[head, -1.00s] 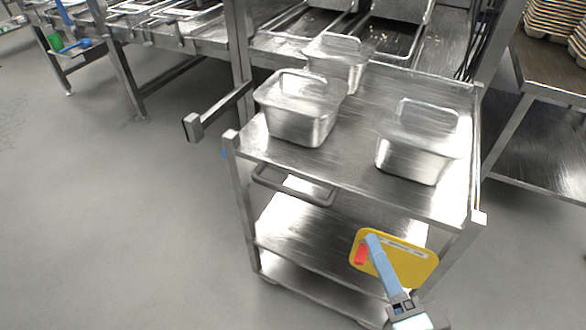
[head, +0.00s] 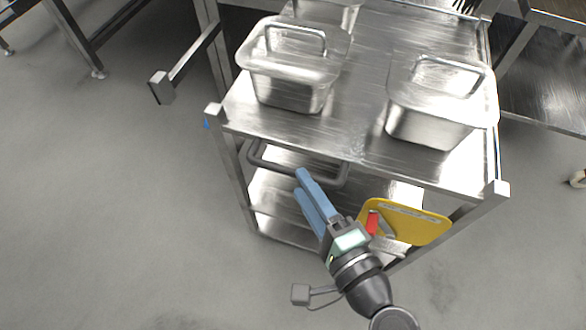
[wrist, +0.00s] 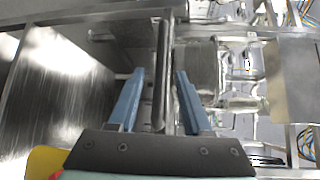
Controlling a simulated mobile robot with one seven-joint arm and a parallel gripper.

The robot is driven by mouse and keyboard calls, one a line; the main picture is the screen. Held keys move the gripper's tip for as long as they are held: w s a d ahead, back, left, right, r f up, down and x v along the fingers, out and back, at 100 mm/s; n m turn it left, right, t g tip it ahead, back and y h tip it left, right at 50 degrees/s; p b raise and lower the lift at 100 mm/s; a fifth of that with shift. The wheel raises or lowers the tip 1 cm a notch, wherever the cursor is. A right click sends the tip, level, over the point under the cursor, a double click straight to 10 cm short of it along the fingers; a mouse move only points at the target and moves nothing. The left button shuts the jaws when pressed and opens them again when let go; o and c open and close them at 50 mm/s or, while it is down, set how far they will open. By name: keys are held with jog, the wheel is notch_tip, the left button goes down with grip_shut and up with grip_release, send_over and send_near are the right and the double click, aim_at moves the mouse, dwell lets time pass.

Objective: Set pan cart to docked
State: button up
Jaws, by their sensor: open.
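The pan cart (head: 365,150) is a steel cart with a top deck and lower shelves. Its grey bar handle (head: 268,164) sticks out from the near side below the deck. My gripper (head: 304,182) is at the handle, with blue fingers pointing toward it. In the wrist view, the handle bar (wrist: 161,60) runs between the two spread fingers of my gripper (wrist: 161,78), with a gap on each side. The gripper is open and holds nothing. Lidded steel pans stand on the deck, one at the left (head: 290,85) and one at the right (head: 430,115).
A third pan (head: 335,14) is cut off at the top. A yellow plate (head: 415,228) with a red part is at the cart's near side, beside my wrist. A bracket with a square end (head: 161,87) juts out left of the cart. The floor at left is clear.

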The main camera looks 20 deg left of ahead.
aim_at(293, 170)
jog(key=shift+x, duration=2.4)
grip_shut()
